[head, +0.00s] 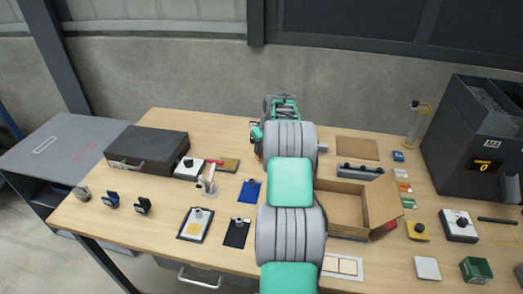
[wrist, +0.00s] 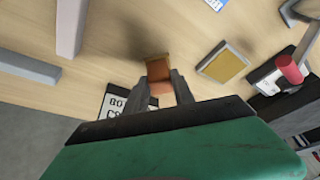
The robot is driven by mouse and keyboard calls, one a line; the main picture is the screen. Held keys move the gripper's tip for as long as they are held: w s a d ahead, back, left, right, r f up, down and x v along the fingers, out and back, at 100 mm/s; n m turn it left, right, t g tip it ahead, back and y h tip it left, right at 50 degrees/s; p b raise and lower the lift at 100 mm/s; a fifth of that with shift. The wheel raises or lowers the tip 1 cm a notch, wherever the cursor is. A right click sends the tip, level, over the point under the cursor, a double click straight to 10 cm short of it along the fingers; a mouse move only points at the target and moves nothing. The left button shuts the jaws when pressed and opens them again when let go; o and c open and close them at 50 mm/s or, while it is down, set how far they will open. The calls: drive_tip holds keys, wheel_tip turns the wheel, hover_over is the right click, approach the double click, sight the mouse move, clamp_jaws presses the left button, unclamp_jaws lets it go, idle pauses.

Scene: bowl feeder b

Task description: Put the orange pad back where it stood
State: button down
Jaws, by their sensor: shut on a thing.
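In the wrist view, my gripper (wrist: 162,84) is shut on the orange pad (wrist: 158,70), a small orange-brown block between the two grey fingertips. A shadow falls on the wooden table (wrist: 120,45) beside it, so the pad appears to be held above the surface. In the head view, my arm reaches over the table to its far edge, and its links hide most of the gripper and the pad. I cannot tell from these views which spot the pad stood on.
A yellow pad with a grey edge (wrist: 223,63) lies near my gripper, with a red cylinder (wrist: 290,68) beyond it. A black-and-white lettered plate (wrist: 115,101) is close to the fingers. A dark case (head: 150,147) stands left; an open cardboard box (head: 340,205) stands right.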

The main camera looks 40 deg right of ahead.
wheel_tip(320, 180, down, 2)
drive_tip(key=shift+f+p, duration=0.15)
drive_tip(key=shift+p, duration=0.2)
drive_tip(key=shift+a+f+b, duration=0.1)
drive_tip(key=shift+f+b, duration=0.1)
drive_tip(key=shift+b, duration=0.1)
drive_tip(key=c, duration=1.1)
unclamp_jaws()
drive_tip(key=shift+o, duration=0.2)
drive_tip(key=shift+s+r, duration=0.1)
drive_tip(key=shift+r, duration=0.3)
drive_tip(key=d+b+v, duration=0.1)
drive_tip(key=b+v, duration=0.1)
drive_tip(key=v, duration=0.9)
drive_tip(key=s+a+r+n, duration=0.1)
drive_tip(key=a+r, duration=0.3)
drive_tip(key=a, duration=0.8)
drive_tip(key=s+a+r, duration=0.1)
drive_tip(key=a+r, duration=0.3)
drive_tip(key=a, duration=0.8)
drive_tip(key=s+a+f, duration=0.3)
drive_tip(key=s+a, duration=1.5)
drive_tip(key=s, duration=0.1)
drive_tip(key=shift+s+a+f+n+y, duration=0.2)
drive_tip(key=shift+s+n+y, duration=0.1)
drive_tip(key=shift+n, duration=0.1)
